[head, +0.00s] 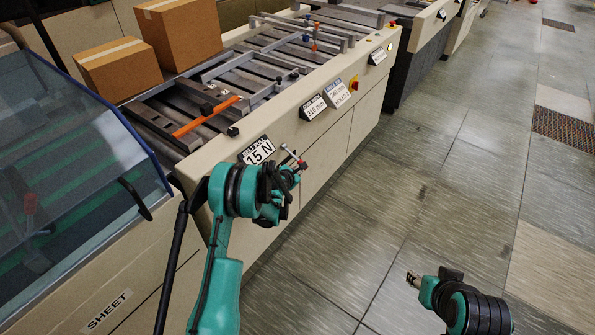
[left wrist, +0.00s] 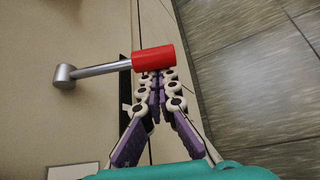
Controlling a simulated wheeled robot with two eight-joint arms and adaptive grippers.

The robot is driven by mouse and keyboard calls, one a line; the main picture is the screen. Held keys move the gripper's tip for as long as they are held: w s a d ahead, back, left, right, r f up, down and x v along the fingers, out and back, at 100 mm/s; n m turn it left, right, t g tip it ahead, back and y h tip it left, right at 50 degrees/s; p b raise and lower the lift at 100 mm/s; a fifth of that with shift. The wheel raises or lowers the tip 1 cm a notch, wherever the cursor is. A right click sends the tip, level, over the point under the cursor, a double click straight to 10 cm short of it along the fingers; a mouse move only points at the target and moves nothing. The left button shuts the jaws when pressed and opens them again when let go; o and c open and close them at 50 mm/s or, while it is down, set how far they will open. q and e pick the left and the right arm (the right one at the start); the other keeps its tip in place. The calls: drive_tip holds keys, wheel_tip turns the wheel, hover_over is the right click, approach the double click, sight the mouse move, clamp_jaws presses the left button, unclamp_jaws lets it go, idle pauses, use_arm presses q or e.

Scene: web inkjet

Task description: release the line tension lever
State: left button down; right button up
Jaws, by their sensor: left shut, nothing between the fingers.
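The tension lever has a red grip and a silver rod on a round pivot. In the left wrist view its red grip (left wrist: 153,58) lies at the fingertips, with the rod running left to the pivot (left wrist: 63,76) on the beige panel. In the head view the lever (head: 293,154) shows small on the machine's side below the "15 N" sign (head: 258,150). My left gripper (left wrist: 160,76) is shut and empty, its tips right by the red grip; whether they touch I cannot tell. My right gripper (head: 412,279) is over the floor, its fingers too small to read.
The beige machine (head: 335,135) carries metal rails and an orange bar (head: 205,117). Two cardboard boxes (head: 178,32) sit at the back left. A clear blue-edged cover (head: 75,160) stands at the left. Open tiled floor (head: 440,170) lies on the right.

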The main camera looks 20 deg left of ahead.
use_arm(q)
wheel_tip(320, 180, up, 10)
drive_tip(key=n+g+h+p, duration=0.1)
drive_tip(key=n+h+p, duration=0.2)
drive_tip(key=h, duration=0.1)
drive_tip(key=shift+d+g, duration=0.15)
drive_tip(key=shift+g, duration=0.25)
drive_tip(key=shift+w+r, duration=0.1)
drive_tip(key=shift+r, duration=0.15)
idle(0.4)
